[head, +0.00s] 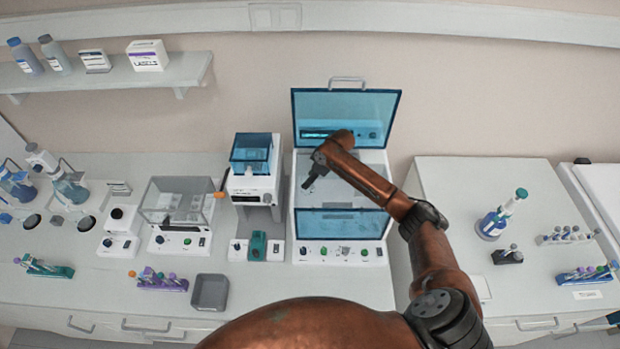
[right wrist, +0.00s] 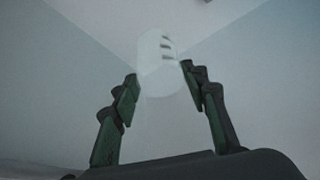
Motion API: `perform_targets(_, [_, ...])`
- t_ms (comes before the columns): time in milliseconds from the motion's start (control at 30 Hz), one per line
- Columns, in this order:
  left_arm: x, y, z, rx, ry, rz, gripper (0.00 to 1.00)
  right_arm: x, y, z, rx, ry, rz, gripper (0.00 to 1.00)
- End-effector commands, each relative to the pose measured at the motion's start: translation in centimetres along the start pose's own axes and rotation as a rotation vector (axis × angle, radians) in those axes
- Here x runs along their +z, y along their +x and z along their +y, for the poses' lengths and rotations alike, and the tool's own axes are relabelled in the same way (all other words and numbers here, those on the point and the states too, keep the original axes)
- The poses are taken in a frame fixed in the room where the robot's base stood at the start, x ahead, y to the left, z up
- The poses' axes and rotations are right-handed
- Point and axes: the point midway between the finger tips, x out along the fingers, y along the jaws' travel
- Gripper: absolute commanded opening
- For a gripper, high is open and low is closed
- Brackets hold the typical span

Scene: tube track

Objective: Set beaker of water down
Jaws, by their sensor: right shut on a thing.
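My right gripper (head: 311,176) reaches into the open white cabinet with blue see-through panels (head: 346,104). In the right wrist view my right gripper (right wrist: 158,76) has its fingers on both sides of a pale, see-through beaker (right wrist: 159,50) with a few dark marks, and is shut on it. The water level cannot be made out. In the head view the beaker cannot be made out near the gripper and arm. Whether its base touches the cabinet floor cannot be told. My left gripper is not in view.
The cabinet's side walls and front panel (head: 343,224) close in around the gripper. A white device with a blue top (head: 252,185) stands just left. A grey tray (head: 210,292) and tube racks (head: 160,280) lie further left. A dispenser bottle (head: 497,220) stands on the right bench.

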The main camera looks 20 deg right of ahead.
Motion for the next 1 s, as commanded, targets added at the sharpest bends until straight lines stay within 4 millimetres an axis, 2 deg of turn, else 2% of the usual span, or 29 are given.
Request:
perform_targets(267, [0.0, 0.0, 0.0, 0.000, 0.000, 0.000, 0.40, 0.0, 0.1, 0.0, -0.001, 0.000, -0.001, 0.58])
perform_targets(633, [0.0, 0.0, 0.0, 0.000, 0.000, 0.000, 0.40, -0.1, -0.5, 0.0, 0.000, 0.000, 0.000, 0.59])
perform_targets(767, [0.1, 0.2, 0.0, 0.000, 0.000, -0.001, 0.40, -0.1, -2.3, 0.1, 0.001, -0.001, 0.002, 0.59])
perform_targets(1000, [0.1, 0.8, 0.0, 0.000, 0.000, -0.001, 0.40, -0.1, -7.3, 0.1, 0.002, -0.002, 0.001, 0.59])
